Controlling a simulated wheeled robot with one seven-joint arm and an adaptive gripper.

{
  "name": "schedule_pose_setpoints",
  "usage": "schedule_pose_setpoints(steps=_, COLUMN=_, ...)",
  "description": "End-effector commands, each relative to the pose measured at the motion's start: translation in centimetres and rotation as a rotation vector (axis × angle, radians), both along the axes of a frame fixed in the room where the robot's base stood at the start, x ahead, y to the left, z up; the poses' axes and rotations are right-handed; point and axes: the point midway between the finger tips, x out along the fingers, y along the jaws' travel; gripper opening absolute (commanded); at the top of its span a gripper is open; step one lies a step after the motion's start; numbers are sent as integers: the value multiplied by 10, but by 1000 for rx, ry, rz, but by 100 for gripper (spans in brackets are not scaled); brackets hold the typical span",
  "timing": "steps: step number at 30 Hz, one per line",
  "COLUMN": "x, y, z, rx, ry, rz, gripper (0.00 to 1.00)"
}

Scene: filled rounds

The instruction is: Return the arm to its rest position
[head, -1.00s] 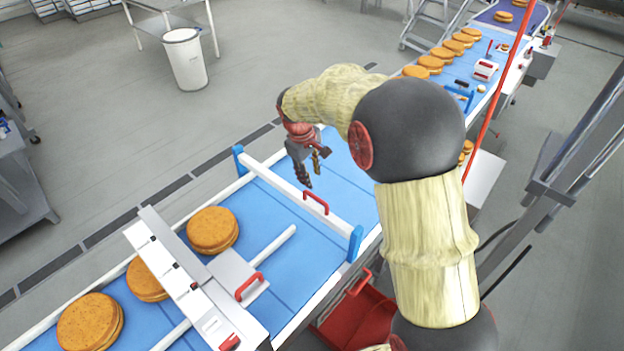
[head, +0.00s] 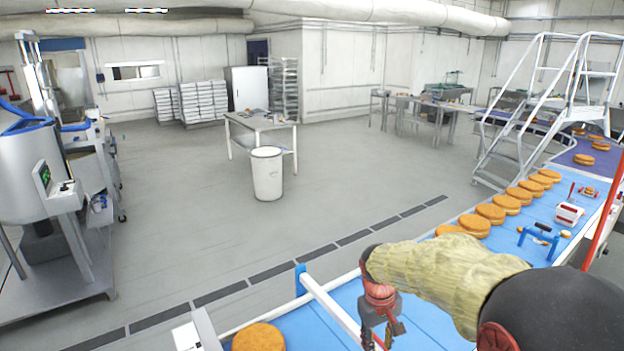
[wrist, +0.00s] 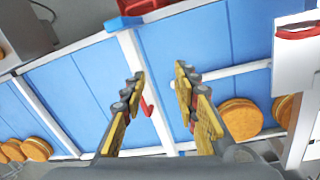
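My gripper (head: 380,318) hangs over the blue conveyor (head: 345,296) at the bottom of the head view, on my arm in its pale cover. In the wrist view my gripper (wrist: 158,84) has its two fingers spread well apart, with nothing between them but the belt and a white crossbar (wrist: 138,75) below. The fingertips are cut off or hard to see in the head view.
Several round cakes (head: 490,213) lie in a row farther up the belt, and another cake (head: 258,337) is near the bottom edge. The white crossbar (head: 332,306) spans the belt beside my gripper. A white bin (head: 267,175) stands on open floor.

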Motion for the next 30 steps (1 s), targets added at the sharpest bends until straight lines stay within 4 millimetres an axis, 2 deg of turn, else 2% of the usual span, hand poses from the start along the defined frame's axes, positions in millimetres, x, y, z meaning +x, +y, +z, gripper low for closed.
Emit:
schedule_pose_setpoints(steps=3, x=-34, y=-2, z=3, rx=21, ry=-24, rz=-57, gripper=30)
schedule_pose_setpoints(steps=10, x=-97, y=-6, z=10, rx=65, ry=-87, rz=-154, gripper=30)
schedule_pose_setpoints(steps=18, x=-165, y=-10, z=3, rx=114, ry=-179, rz=-236, gripper=30)
schedule_pose_setpoints(steps=24, x=-207, y=-12, z=-10, rx=148, ry=-264, rz=-271, gripper=30)
schedule_pose_setpoints(steps=30, x=-238, y=-16, z=-23, rx=171, ry=-368, rz=-285, gripper=30)
